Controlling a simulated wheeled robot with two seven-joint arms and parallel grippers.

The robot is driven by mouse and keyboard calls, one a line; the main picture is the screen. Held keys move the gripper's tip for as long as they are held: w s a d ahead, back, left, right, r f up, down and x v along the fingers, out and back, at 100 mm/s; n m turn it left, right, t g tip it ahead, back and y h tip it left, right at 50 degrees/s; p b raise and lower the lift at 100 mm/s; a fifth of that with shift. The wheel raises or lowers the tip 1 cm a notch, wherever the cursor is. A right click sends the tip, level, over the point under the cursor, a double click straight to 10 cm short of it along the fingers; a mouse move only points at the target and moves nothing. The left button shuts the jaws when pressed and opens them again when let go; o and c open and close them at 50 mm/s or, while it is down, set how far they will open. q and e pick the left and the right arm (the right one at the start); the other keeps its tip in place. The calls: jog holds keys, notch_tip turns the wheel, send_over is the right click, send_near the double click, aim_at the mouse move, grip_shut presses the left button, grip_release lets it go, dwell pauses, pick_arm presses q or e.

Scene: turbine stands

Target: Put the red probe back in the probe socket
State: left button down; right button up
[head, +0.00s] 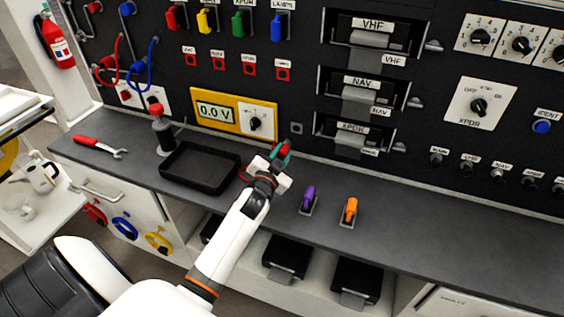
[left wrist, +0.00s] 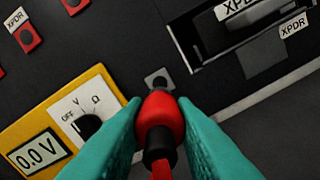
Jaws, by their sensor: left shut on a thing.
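My left gripper (head: 281,156) is shut on the red probe (head: 285,149), in front of the panel's lower edge. In the left wrist view the red probe (left wrist: 161,117) sits between the two teal fingers, its dark cable end toward me. The probe socket (head: 297,128) is a small grey square plate on the black panel, right of the yellow meter. In the left wrist view the socket plate (left wrist: 158,79) lies just beyond the probe's dark tip, in line with it. Whether the tip touches or enters the socket cannot be told. My right gripper is not in view.
The yellow meter (head: 234,114) reads 0.0 V. A black tray (head: 200,168) lies left of my arm. A purple-handled item (head: 308,196) and an orange-handled item (head: 350,210) stand to the right. A red wrench (head: 97,146) lies far left. XPDR unit (head: 352,136) is right of the socket.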

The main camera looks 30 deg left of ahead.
aim_at(289, 140)
pick_arm(q)
jog(key=shift+b+x, duration=0.5)
jog(key=shift+x, duration=0.65)
jog(key=shift+w, duration=0.35)
jog(key=shift+x, duration=0.75)
jog(key=shift+r, duration=0.1)
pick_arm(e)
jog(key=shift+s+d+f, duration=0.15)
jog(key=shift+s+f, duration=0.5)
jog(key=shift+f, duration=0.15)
pick_arm(q)
jog(key=shift+w, duration=0.1)
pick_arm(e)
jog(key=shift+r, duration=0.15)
pick_arm(q)
jog(key=shift+w+a, duration=0.1)
jog(key=shift+w, duration=0.1)
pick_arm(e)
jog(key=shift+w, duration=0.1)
pick_arm(q)
jog(key=shift+w, duration=0.15)
jog(key=shift+w+a, duration=0.1)
jog(key=shift+w, duration=0.15)
jog(key=shift+w, duration=0.1)
